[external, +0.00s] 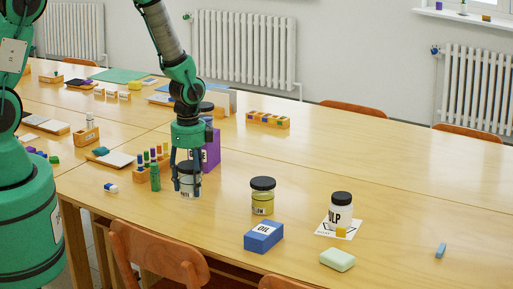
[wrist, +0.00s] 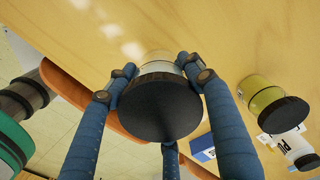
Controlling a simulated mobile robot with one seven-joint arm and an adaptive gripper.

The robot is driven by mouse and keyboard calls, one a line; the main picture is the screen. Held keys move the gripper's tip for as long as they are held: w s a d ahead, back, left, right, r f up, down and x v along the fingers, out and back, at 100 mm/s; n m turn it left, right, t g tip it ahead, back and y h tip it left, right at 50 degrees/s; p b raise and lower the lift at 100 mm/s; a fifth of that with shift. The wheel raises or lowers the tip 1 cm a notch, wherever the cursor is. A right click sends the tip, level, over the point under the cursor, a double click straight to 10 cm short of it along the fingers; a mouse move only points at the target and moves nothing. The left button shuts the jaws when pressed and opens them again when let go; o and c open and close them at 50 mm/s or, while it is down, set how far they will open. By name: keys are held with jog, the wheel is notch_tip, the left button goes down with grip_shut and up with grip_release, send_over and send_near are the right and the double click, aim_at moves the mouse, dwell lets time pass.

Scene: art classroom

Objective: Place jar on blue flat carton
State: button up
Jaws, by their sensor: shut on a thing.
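My gripper (external: 188,189) is shut on a jar (external: 188,181) with a dark lid and a pale label. In the wrist view the jar's black lid (wrist: 160,107) faces the camera between my blue fingers. The jar is upright near the front edge of the table; I cannot tell whether its base touches the wood. The blue flat carton (external: 263,237), marked OIL, lies on the table to the right and nearer the camera, apart from the jar. Its top shows no object on it. Part of the carton shows in the wrist view (wrist: 202,148) behind a finger.
A yellow jar (external: 262,197) with a black lid stands just behind the carton. A white jar (external: 341,208) on a paper sheet and a pale green block (external: 337,260) are to its right. A purple box (external: 210,150) and a green bottle (external: 155,178) are close to my gripper.

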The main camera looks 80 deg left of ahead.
jog(key=shift+d, duration=0.15)
jog(key=shift+w+d+r, duration=0.15)
jog(key=shift+d+r, duration=0.05)
jog(key=shift+d, duration=0.35)
jog(key=d+r+p, duration=0.1)
jog(key=d+r, duration=0.1)
jog(key=d, duration=0.9)
jog(key=d+r+p, duration=0.2)
jog(key=d, duration=0.9)
jog(key=shift+r, duration=0.2)
jog(key=shift+d, duration=0.1)
send_over(264, 229)
jog(key=shift+f+b, duration=0.35)
jog(key=shift+f, duration=0.35)
jog(key=shift+f, duration=1.8)
